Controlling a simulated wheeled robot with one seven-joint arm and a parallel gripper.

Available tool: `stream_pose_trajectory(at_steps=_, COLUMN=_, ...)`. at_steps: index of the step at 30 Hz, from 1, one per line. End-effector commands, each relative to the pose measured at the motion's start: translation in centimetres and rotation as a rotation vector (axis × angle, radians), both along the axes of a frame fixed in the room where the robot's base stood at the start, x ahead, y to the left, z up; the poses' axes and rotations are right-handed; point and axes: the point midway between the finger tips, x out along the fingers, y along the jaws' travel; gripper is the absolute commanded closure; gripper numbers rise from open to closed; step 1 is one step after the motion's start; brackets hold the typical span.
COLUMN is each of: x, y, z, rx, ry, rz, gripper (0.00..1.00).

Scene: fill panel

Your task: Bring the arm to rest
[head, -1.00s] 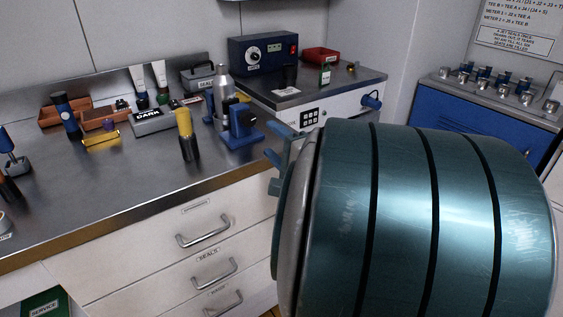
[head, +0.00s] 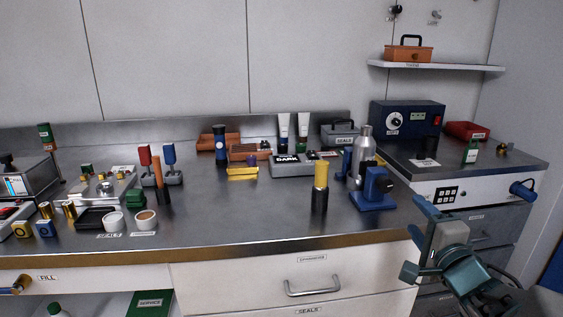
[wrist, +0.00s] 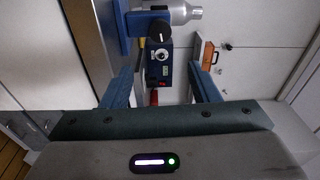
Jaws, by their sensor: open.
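My gripper (head: 418,240) is at the lower right in the head view, in front of the drawers at the counter's right end. Its two blue fingers stand apart with nothing between them. In the wrist view my gripper (wrist: 160,88) shows both fingers spread, one on each side. Beyond them appear a blue stand (wrist: 146,22), a silver bottle (wrist: 180,12) and a dark blue control box (wrist: 159,66). The rest of my arm is mostly out of the head view at the lower right.
The steel counter (head: 260,210) holds a yellow-topped black cylinder (head: 320,188), a blue stand (head: 374,190) near its right end and several small items. A raised side unit (head: 480,172) carries the control box (head: 405,118). A shelf (head: 435,66) is above.

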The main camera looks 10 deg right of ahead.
Motion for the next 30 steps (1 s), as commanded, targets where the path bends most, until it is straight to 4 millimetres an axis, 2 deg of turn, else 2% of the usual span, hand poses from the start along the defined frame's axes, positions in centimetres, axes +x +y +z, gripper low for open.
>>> stream_pose_trajectory(at_steps=1, x=0.5, y=0.1, z=1.5, rx=-0.062, ry=0.031, rz=-0.029, gripper=0.45)
stream_pose_trajectory(at_steps=4, x=1.2, y=-0.2, z=2.5, rx=-0.215, ry=0.128, rz=-0.104, gripper=0.45)
stream_pose_trajectory(at_steps=8, x=1.5, y=0.0, z=3.1, rx=-0.400, ry=0.288, rz=-0.156, gripper=0.45)
stream_pose_trajectory(at_steps=14, x=0.6, y=1.9, z=3.4, rx=-0.657, ry=0.573, rz=-0.112, gripper=0.45)
stream_pose_trajectory(at_steps=20, x=-1.8, y=5.9, z=3.4, rx=-0.888, ry=0.850, rz=0.109, gripper=0.45)
stream_pose_trajectory(at_steps=24, x=-4.7, y=9.7, z=3.8, rx=-1.035, ry=1.000, rz=0.370, gripper=0.45)
stream_pose_trajectory(at_steps=30, x=-9.1, y=14.7, z=4.6, rx=-1.185, ry=1.092, rz=0.770, gripper=0.45)
